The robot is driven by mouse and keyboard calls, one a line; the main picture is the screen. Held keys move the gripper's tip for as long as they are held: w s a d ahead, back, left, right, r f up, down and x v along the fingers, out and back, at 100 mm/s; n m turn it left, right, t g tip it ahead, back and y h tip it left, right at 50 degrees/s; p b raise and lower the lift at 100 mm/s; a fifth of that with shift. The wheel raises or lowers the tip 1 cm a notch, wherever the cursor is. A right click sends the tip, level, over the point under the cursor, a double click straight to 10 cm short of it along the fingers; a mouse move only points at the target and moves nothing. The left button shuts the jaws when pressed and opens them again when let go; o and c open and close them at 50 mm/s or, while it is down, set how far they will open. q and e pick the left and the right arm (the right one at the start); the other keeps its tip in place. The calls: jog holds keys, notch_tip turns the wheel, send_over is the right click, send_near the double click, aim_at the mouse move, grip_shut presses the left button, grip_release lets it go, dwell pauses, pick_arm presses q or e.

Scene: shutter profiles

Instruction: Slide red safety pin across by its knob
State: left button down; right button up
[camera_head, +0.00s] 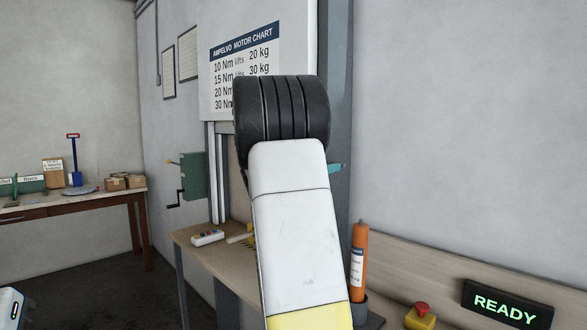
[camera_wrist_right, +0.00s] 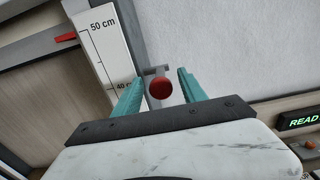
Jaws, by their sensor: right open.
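The red knob (camera_wrist_right: 161,88) of the safety pin shows in the right wrist view as a round red ball in front of a small grey bracket (camera_wrist_right: 155,71). My right gripper (camera_wrist_right: 162,74) is open, with one teal finger on each side of the knob in the picture. Gaps show between the knob and both fingers; I cannot tell how deep it lies between them. In the head view my right arm covers the knob and most of the gripper, and only a bit of teal finger (camera_head: 336,168) shows. My left gripper is not in view.
A white scale plate (camera_wrist_right: 103,50) marked in cm stands left of the knob. A bench (camera_head: 215,262) holds an orange tube (camera_head: 358,262). A READY display (camera_head: 507,303) and a red button (camera_head: 422,308) are at right. A side table (camera_head: 100,195) stands far left.

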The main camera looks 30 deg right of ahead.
grip_shut()
dwell(1.3)
